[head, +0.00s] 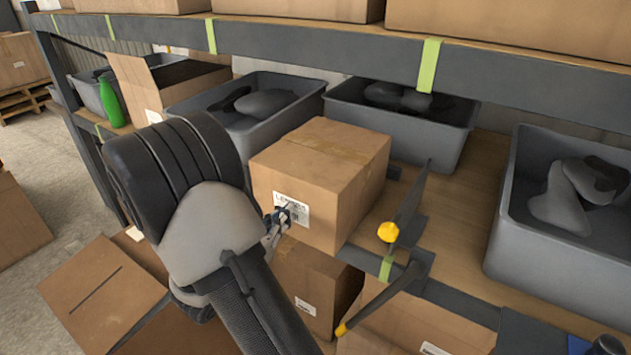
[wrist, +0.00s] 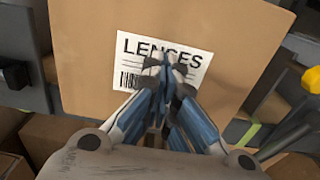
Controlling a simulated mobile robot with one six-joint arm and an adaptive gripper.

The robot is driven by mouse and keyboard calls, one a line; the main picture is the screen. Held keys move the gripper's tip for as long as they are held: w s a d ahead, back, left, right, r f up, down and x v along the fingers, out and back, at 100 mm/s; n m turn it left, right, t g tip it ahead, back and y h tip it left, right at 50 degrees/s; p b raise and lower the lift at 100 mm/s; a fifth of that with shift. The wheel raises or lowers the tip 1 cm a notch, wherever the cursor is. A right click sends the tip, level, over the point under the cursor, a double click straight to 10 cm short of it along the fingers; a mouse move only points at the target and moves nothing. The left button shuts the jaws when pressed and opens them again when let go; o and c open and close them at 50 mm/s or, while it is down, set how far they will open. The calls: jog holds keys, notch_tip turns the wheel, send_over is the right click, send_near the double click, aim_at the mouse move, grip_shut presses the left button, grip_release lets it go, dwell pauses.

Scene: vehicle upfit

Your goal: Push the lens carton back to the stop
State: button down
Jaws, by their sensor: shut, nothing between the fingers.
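The lens carton (head: 322,178) is a brown box with a white label reading LENSES, sitting upright on the middle shelf (head: 455,212) near its front edge. Its labelled front face fills much of the wrist view (wrist: 85,60). My gripper (head: 285,215) is shut and empty, with its fingertips at the lower part of the label. In the wrist view the closed fingertips (wrist: 168,75) overlap the label; I cannot tell whether they touch it.
Grey bins with dark parts stand behind left (head: 260,105), behind (head: 400,120) and right (head: 575,200) of the carton. A dark upright plate (head: 408,205) with a yellow knob (head: 388,232) stands just right of it. A shelf beam (head: 330,45) crosses above. More cartons (head: 305,285) sit below.

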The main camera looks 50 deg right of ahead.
jog(key=shift+w+d, duration=0.2)
jog(key=shift+d, duration=2.95)
jog(key=a, duration=1)
jog(key=shift+s+p, duration=0.35)
